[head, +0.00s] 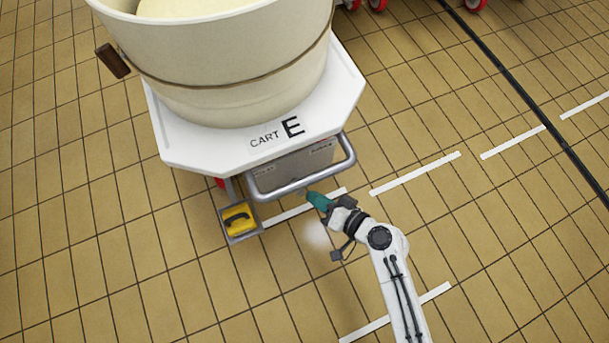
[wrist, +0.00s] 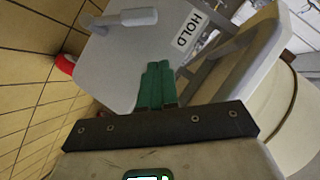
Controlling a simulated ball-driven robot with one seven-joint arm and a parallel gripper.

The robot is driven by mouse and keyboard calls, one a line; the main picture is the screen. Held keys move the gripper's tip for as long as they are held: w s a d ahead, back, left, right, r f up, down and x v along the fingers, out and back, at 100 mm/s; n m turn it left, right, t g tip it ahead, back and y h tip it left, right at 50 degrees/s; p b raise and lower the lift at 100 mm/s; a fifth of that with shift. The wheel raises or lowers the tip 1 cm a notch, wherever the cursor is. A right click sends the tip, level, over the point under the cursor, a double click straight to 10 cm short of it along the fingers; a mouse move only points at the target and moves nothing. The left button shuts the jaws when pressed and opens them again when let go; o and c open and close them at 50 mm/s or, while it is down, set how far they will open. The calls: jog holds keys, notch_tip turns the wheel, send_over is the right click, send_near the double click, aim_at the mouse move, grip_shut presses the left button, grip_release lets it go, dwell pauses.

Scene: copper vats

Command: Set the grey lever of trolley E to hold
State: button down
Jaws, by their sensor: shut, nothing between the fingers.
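Trolley E (head: 190,150) has a white deck marked "CART E". Under its edge is a grey panel (head: 296,168) with two small labels, too small to read here. In the wrist view the grey panel (wrist: 105,68) fills the middle, with a white HOLD label (wrist: 187,30). A light grey lever (wrist: 128,19) sticks out at the panel's upper left, apart from the label. I cannot make out the lever in the head view. My gripper (head: 314,197) has teal fingers, shut and empty, just outside the trolley's handle bar. In the wrist view the fingertips (wrist: 157,68) point at the panel, below the lever and label.
A grey tubular handle bar (head: 305,188) loops in front of the panel. A cream vat (head: 240,70) stands on the deck. Tiled floor is clear at front left.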

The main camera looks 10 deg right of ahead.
jog(key=shift+v, duration=1.9)
jog(key=shift+r, duration=0.1)
jog(key=s+d+r+g+h, duration=0.3)
jog(key=s+d, duration=0.1)
jog(key=d, duration=0.3)
jog(key=s+d+r+n+g+h, duration=0.1)
jog(key=s+d+r+g+h, duration=0.25)
jog(key=s+d, duration=0.2)
jog(key=s+d+r+g+h, duration=0.2)
jog(key=s+d+h, duration=0.1)
jog(key=d, duration=0.4)
notch_tip(320, 180, up, 24)
jog(key=p, duration=2.5)
jog(key=shift+a, duration=0.2)
